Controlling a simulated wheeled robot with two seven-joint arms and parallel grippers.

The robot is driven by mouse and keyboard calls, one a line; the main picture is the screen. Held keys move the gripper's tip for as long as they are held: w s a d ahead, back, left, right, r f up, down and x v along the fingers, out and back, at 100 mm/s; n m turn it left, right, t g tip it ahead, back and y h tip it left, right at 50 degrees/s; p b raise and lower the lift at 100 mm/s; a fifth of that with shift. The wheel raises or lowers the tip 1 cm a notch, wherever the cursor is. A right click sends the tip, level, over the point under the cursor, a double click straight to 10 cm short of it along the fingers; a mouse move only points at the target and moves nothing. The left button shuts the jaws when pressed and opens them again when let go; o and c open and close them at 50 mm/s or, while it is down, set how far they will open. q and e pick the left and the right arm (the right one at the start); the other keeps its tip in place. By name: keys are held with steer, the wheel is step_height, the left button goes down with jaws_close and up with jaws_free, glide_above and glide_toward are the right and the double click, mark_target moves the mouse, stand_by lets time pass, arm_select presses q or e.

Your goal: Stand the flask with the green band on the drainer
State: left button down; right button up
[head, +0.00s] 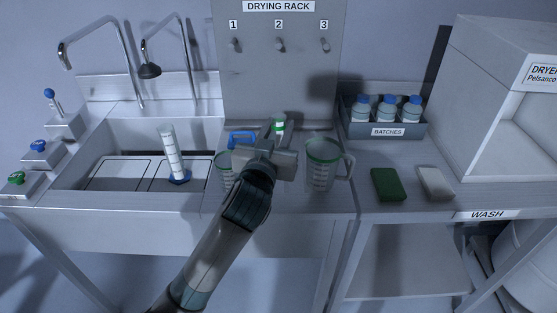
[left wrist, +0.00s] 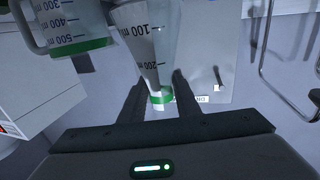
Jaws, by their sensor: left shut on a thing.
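The flask with the green band is clear and graduated, with a green ring around its neck. In the head view only its pale top and green band (head: 279,125) show above my left gripper (head: 277,132); the gripper hides its body. In the left wrist view the flask (left wrist: 148,40) appears inverted, like the jug beside it, and widens away from the neck. My left gripper (left wrist: 159,90) is shut on the neck near the band. The flask stands or hangs over the counter (head: 290,202) right of the sink; I cannot tell whether it touches. My right gripper is out of view.
A green-rimmed jug (head: 320,168) stands close right of my gripper. A blue-handled jug (head: 224,168) is partly hidden at its left. A measuring cylinder (head: 172,155) stands at the sink. The pegged drying rack (head: 280,85) rises behind. A green sponge (head: 388,184) lies right.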

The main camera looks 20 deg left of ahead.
mark_target(278, 145)
arm_select(q)
steer(key=shift+f, duration=2.25)
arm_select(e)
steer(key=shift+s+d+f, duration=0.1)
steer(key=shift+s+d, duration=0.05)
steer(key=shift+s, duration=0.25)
arm_select(q)
steer(key=shift+f, duration=1.9)
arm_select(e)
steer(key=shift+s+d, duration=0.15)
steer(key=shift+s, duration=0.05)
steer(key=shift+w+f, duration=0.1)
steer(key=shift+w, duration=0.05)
arm_select(q)
steer(key=c, duration=1.3)
jaws_free()
steer(key=shift+c, duration=0.2)
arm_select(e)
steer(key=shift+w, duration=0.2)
